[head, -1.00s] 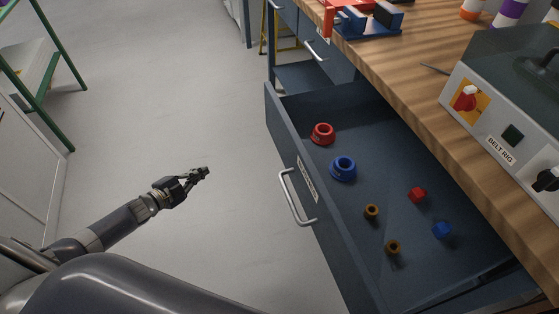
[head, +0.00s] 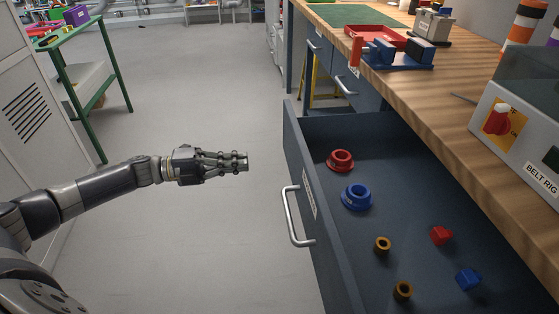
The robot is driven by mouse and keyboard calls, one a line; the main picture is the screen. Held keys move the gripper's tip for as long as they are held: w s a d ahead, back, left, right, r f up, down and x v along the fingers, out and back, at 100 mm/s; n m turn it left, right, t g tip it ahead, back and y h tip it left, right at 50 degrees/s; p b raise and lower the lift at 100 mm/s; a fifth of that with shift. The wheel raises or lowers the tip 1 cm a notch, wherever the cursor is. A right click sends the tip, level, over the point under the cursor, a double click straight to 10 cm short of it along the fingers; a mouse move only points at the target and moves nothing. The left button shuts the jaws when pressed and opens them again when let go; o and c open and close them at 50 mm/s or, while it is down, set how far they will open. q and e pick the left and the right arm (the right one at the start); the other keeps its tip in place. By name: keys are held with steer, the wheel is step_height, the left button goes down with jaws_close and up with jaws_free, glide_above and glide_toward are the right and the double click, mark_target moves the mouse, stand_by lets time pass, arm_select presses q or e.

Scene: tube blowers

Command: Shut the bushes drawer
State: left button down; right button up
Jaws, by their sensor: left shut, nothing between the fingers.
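The bushes drawer (head: 304,200) is pulled out from the workbench in the head view, with a pale handle (head: 292,216) on its front. Inside lie a red ring (head: 340,160), a blue ring (head: 356,197), two small brown bushes (head: 382,244), a red block (head: 441,235) and a blue block (head: 468,279). My left gripper (head: 245,161) is shut and empty, left of the drawer front and apart from it. It is held above the floor, pointing toward the drawer. My right gripper is not in view.
The wooden workbench top (head: 430,90) holds a grey belt rig (head: 515,150), a red tray (head: 375,38) and a blue fixture (head: 398,54). A green-framed stand (head: 88,75) and a white cabinet (head: 30,110) are at left. The floor (head: 210,90) between is clear.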

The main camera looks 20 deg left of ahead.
mark_target(291, 157)
arm_select(q)
steer(key=x, duration=1)
steer(key=shift+w+d, duration=0.15)
